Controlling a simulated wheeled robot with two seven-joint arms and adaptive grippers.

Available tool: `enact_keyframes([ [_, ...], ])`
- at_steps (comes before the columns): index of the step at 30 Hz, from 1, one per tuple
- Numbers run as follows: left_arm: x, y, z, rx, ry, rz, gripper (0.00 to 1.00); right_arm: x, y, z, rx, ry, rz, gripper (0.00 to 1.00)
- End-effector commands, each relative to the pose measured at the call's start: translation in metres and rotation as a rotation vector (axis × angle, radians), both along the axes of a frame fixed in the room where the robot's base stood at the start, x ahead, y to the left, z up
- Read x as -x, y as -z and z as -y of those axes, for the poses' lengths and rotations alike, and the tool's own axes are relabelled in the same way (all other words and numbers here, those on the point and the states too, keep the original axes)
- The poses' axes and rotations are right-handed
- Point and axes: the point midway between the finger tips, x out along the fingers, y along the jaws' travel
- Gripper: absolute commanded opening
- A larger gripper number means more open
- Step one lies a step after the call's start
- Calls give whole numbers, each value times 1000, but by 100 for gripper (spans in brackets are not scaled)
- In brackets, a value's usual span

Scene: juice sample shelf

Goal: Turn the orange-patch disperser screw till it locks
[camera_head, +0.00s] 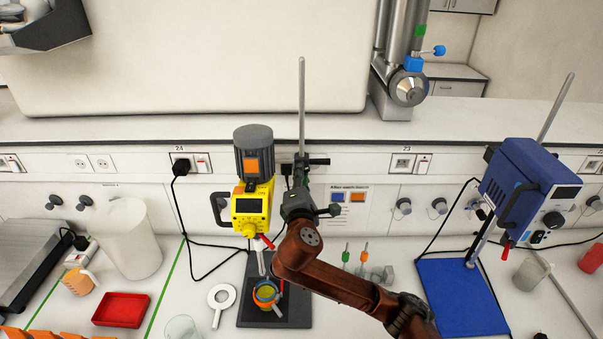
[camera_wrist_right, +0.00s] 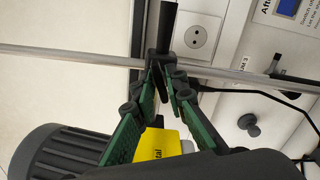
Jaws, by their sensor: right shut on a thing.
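The orange-patch disperser is a yellow unit (camera_head: 250,205) with a dark motor bearing an orange patch (camera_head: 252,166). It hangs beside an upright metal rod (camera_head: 302,95). A dark clamp screw (camera_head: 320,161) shows at the rod, at motor height. My right gripper (camera_head: 301,176) reaches up to the clamp from below. In the right wrist view its green and black fingers (camera_wrist_right: 164,78) close on the dark screw part (camera_wrist_right: 166,32) by the rod (camera_wrist_right: 80,53). The fingers partly hide the screw, and its turn angle cannot be told. My left gripper is out of view.
Below the disperser, a beaker (camera_head: 266,295) with yellow contents stands on a dark base (camera_head: 246,318). A blue device (camera_head: 530,190) on a blue base (camera_head: 462,300) stands at right. A white ring-shaped tool (camera_head: 221,297), red tray (camera_head: 121,309) and white container (camera_head: 131,240) are at left. Cables hang behind.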

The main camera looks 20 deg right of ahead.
Motion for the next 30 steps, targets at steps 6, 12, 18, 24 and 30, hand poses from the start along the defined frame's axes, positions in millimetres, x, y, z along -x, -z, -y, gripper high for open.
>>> enact_keyframes([
  [6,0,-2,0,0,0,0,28,0,2,0,-178,0,46,0],
  [12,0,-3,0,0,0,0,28,0,2,0,-297,2,81,0],
  [18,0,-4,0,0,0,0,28,0,2,0,-370,2,103,0],
  [24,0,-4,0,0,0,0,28,0,2,0,-402,1,111,0],
  [30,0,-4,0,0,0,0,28,0,2,0,-407,2,113,0],
])
